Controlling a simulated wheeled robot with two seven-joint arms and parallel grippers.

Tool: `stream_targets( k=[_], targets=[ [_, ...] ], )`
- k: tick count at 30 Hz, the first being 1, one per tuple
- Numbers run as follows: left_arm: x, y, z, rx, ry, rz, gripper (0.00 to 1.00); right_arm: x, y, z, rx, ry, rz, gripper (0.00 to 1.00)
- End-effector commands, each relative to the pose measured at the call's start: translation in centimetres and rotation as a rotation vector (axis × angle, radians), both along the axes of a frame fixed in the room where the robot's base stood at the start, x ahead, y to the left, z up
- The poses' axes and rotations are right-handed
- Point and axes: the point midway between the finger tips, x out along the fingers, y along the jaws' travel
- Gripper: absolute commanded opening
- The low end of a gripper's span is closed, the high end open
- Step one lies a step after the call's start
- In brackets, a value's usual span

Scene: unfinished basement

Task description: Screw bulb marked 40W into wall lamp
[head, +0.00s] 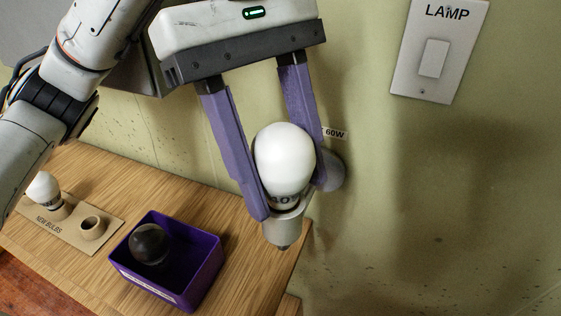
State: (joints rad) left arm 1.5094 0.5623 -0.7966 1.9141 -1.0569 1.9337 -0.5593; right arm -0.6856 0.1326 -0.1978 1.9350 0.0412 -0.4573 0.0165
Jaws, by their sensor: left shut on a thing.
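My left gripper (291,203) has its two purple fingers shut on a white bulb (284,155). The bulb is upright, with its glass end up and its lower end at the pale cup-shaped socket of the wall lamp (285,228). The lamp's round mount (334,172) is on the wall behind the right finger. Dark print on the bulb is partly hidden, and I cannot read it for sure. The bulb's base is hidden, so I cannot tell how deep it sits. My right gripper is not in view.
A "NEW BULBS" holder (70,233) has one white bulb (43,188) and one empty cup (92,227). A purple bin (196,279) holds a dark bulb (150,244). A "LAMP" switch (434,58) is at upper right.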

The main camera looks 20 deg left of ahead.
Motion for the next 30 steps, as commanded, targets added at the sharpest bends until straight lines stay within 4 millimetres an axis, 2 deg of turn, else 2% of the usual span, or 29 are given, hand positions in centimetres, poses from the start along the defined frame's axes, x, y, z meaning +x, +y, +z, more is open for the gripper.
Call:
stream_targets(
  k=[3, 6, 15, 23, 30],
  targets=[
    [-0.4, -0.1, 0.2, 0.007, 0.017, -0.161, 0.3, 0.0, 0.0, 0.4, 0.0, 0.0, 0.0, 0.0],
    [-0.4, -0.1, 0.2, 0.008, 0.015, -0.213, 0.35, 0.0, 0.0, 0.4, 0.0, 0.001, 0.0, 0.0],
    [-0.4, -0.1, 0.4, 0.009, 0.015, -0.232, 0.34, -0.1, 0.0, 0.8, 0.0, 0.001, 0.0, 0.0],
    [-0.3, 0.0, 0.9, 0.012, 0.011, -0.447, 0.38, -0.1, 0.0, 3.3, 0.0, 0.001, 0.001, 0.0],
    [-0.3, 0.0, 0.6, 0.009, 0.008, -0.513, 0.37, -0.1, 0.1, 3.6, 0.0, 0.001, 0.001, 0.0]
  ],
)
